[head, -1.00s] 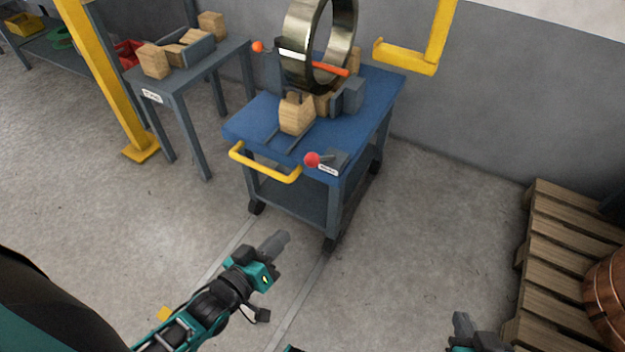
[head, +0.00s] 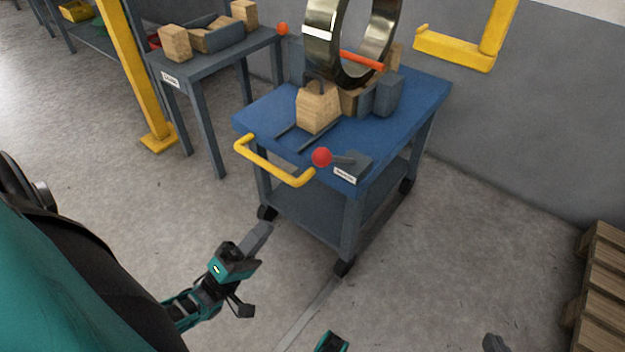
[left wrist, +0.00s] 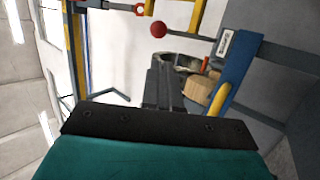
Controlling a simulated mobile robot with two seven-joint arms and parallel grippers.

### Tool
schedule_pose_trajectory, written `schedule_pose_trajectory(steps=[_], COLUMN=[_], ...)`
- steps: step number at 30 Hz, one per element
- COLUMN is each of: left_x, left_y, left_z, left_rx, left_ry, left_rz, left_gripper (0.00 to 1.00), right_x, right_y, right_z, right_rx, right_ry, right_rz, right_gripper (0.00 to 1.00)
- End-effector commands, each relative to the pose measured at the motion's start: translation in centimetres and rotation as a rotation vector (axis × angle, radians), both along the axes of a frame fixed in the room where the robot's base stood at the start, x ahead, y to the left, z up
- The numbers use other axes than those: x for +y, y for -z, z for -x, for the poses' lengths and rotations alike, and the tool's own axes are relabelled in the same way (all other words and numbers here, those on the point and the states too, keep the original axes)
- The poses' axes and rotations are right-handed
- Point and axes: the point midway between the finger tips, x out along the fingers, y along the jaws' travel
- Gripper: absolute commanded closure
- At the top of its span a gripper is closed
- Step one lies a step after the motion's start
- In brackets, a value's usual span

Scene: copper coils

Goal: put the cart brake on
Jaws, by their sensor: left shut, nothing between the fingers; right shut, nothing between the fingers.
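The blue cart (head: 267,114) stands ahead with a yellow push handle (head: 262,166) on its near side. At its near right corner is the brake lever, with a red ball knob (head: 321,157) pointing left and a grey bracket (head: 352,162) above a white label (head: 345,176). My left gripper (head: 262,235) is shut and empty, low in front of the cart, below and left of the knob and apart from it. In the left wrist view a red ball (left wrist: 158,30) shows beyond the fingers. My right gripper (head: 495,343) is shut at the bottom edge, mostly cut off.
A large metal ring (head: 322,42) with an orange bar stands on the cart among wooden blocks (head: 318,106). A grey table (head: 205,67) with blocks and a yellow post (head: 128,70) stand left. A pallet (head: 604,290) is at right.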

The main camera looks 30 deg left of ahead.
Motion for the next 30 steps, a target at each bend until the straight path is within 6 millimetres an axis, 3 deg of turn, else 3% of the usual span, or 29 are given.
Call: schedule_pose_trajectory(steps=[14, 30], left_x=[-0.3, -2.9], left_y=[-0.7, -7.2], left_z=[-0.7, -8.6], left_rx=[-0.004, -0.005], left_ry=[0.002, 0.000], left_rz=[0.003, 0.003], left_gripper=[1.00, 1.00], right_x=[-0.1, -0.3], right_y=[0.1, 0.3], right_z=[0.2, 0.4], right_rx=[0.005, 0.010], right_ry=[0.003, 0.007], right_rz=[0.001, 0.004], right_gripper=[1.00, 1.00])
